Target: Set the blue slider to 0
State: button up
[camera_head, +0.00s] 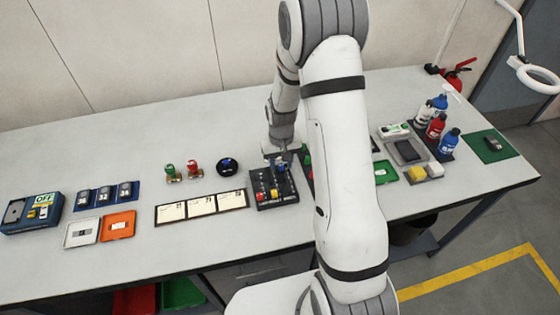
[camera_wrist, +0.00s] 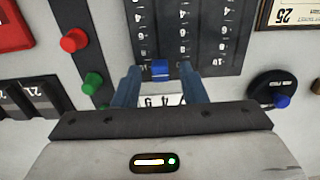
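The black slider panel (camera_head: 284,201) lies on the bench below my gripper (camera_head: 281,155). In the wrist view the panel (camera_wrist: 228,62) appears upside down, with number scales along its slots. The blue slider (camera_wrist: 160,70) sits near the 10 end of its scale. It also shows in the head view (camera_head: 281,168) at the panel's far part. My gripper (camera_wrist: 160,78) is open, with one finger on each side of the blue slider and visible gaps between. Contact is not visible. Red and yellow sliders (camera_head: 273,194) sit nearer the panel's front.
A strip with a red button (camera_wrist: 74,40) and a green button (camera_wrist: 93,83) stands beside the panel. A black dial with a blue knob (camera_wrist: 282,101) is on the other side. White cards (camera_head: 201,205) lie left of the panel.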

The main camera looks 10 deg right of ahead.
jog(key=shift+f, duration=0.1)
grip_shut()
dwell(0.4)
